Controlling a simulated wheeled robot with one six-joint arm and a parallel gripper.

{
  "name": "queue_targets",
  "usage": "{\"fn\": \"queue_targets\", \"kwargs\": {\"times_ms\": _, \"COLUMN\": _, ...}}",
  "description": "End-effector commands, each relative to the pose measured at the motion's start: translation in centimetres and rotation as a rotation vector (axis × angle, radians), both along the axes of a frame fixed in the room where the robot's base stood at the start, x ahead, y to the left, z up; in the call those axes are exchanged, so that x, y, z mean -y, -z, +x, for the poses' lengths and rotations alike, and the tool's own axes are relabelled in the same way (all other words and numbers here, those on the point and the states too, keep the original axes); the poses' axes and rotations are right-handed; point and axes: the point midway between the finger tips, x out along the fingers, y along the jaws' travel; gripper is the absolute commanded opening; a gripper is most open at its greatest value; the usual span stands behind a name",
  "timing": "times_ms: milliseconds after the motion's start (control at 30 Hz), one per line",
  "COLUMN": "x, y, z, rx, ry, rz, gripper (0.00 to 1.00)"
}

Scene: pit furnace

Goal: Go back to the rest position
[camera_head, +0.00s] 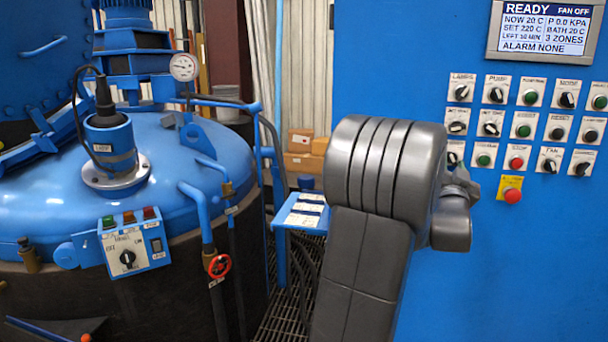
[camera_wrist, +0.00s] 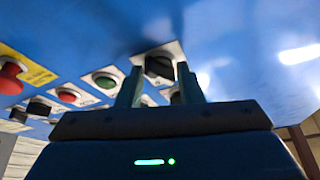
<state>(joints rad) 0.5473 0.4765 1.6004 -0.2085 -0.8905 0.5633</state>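My gripper (camera_wrist: 160,67) shows in the wrist view with its two fingers apart and nothing clearly held between them. A black knob (camera_wrist: 158,66) on a white plate lies just beyond the fingertips, in line with the gap; I cannot tell whether they touch it. In the head view my grey arm stands in front of the blue panel (camera_head: 400,60), and its end hides the fingers. The lower-left knob (camera_head: 452,157) of the panel shows close beside my wrist, partly covered.
The panel carries several knobs and buttons, a red emergency button (camera_head: 512,195) and a screen (camera_head: 543,29) reading READY, FAN OFF, ALARM NONE. At left stands the blue furnace lid (camera_head: 180,165) with a gauge (camera_head: 184,67), pipes and a red valve wheel (camera_head: 219,266). Boxes (camera_head: 300,162) lie behind.

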Motion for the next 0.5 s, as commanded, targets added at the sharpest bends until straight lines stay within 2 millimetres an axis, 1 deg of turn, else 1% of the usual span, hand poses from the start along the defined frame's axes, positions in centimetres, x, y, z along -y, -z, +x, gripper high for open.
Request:
{"fn": "queue_targets", "kwargs": {"times_ms": 33, "x": -0.05, "y": -0.54, "z": 0.04, "rx": 0.004, "ry": 0.000, "rz": 0.019, "gripper": 0.33}}
{"fn": "queue_targets", "kwargs": {"times_ms": 467, "x": -0.22, "y": -0.58, "z": 0.04, "rx": 0.040, "ry": 0.000, "rz": 0.175, "gripper": 0.33}}
{"fn": "queue_targets", "kwargs": {"times_ms": 500, "x": -0.39, "y": 0.14, "z": -0.47, "rx": 0.043, "ry": 0.001, "rz": 0.181, "gripper": 0.33}}
